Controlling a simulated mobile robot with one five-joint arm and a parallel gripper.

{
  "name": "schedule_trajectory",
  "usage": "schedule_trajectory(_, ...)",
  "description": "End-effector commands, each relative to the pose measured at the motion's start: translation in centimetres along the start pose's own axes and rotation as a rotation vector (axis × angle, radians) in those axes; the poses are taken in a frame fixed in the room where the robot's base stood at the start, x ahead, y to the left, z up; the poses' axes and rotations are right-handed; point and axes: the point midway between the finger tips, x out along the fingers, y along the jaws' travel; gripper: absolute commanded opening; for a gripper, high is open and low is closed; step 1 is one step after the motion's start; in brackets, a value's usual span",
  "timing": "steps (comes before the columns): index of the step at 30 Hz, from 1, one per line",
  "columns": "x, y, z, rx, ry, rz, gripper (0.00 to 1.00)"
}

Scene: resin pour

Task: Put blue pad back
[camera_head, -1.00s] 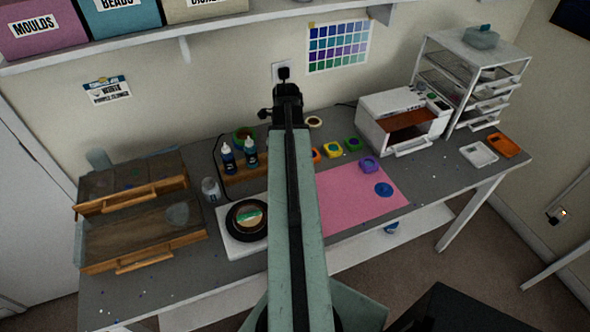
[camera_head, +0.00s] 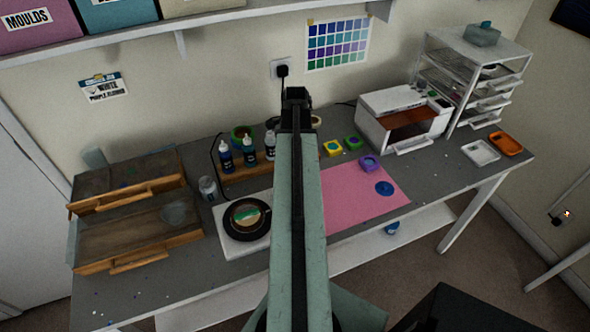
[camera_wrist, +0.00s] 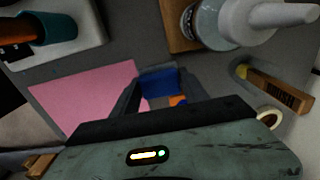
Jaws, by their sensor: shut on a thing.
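My gripper (camera_wrist: 158,95) is shut on the blue pad (camera_wrist: 158,82), which shows between its fingers in the wrist view. An orange thing (camera_wrist: 178,100) shows just past the blue pad; I cannot tell the gap or height between them. In the head view my arm hides the fingertips and the held pad. A yellow pad (camera_head: 333,148) and a green pad (camera_head: 353,143) stand in a row right of my arm. A purple pad (camera_head: 369,163) sits at the pink mat's back edge.
Dropper bottles (camera_head: 249,151) stand left of my arm; a large one (camera_wrist: 225,22) is close to my gripper in the wrist view. A white oven-like box (camera_head: 375,113) stands behind right. A labelled wooden block (camera_wrist: 278,92) lies nearby.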

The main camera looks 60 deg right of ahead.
Motion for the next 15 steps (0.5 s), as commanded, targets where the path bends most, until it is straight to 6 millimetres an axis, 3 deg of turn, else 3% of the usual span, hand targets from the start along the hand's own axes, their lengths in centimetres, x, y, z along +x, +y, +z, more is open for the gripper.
schedule_trajectory(3,2.6,0.0,0.0,0.001,0.0,0.0,0.08)
schedule_trajectory(6,3.8,0.0,0.0,0.001,0.0,0.0,0.08)
schedule_trajectory(15,3.5,0.0,-0.1,0.002,0.0,0.0,0.08)
